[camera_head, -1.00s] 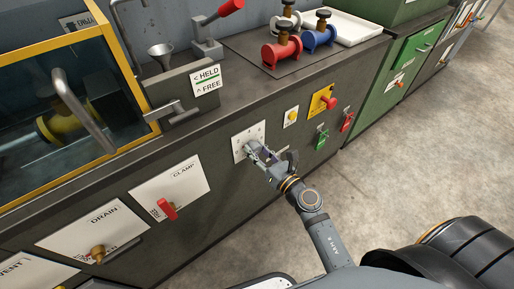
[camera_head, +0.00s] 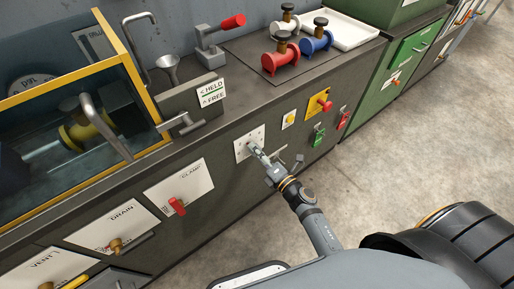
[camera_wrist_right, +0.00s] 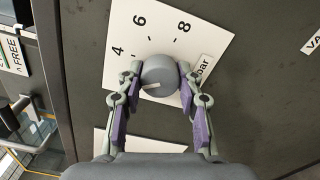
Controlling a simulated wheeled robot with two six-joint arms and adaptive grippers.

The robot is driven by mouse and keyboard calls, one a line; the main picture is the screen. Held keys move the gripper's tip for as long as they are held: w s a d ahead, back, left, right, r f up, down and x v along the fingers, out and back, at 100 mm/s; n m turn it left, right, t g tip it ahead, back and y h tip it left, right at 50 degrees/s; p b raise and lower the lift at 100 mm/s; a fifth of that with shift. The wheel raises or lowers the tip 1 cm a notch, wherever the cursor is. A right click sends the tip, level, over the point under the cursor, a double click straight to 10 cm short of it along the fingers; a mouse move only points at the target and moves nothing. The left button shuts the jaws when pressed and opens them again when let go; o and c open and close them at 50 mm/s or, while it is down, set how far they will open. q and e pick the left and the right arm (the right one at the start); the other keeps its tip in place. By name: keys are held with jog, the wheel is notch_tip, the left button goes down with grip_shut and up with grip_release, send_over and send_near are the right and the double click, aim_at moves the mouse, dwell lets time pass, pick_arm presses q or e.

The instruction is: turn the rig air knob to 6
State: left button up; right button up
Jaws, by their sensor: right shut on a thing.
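The grey round air knob (camera_wrist_right: 161,74) sits on a white dial plate (camera_wrist_right: 190,24) with the numbers 4, 6 and 8 and the word "bar". Its pale pointer mark points left and slightly down in the right wrist view, below the 4 and away from the 6. My right gripper (camera_wrist_right: 160,78) is shut on the knob, one finger on each side. Its left finger covers part of the dial. In the head view, my right gripper (camera_head: 257,149) is at the white plate (camera_head: 242,146) on the cabinet front, hiding the knob. My left gripper is not in view.

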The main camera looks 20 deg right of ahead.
jog(key=m+p, duration=0.1)
jog(key=m, duration=0.1)
jog(key=m+p, duration=0.2)
jog(key=shift+r+m, duration=0.2)
jog(key=shift+m, duration=0.1)
jog(key=m+p, duration=0.3)
jog(key=shift+m, duration=0.4)
jog(key=m+p, duration=0.3)
jog(key=m, duration=0.2)
jog(key=shift+p, duration=0.35)
jog(key=shift+f+m+p, duration=0.15)
jog(key=shift+m+p, duration=0.55)
jog(key=shift+m, duration=0.8)
jog(key=o, duration=1.2)
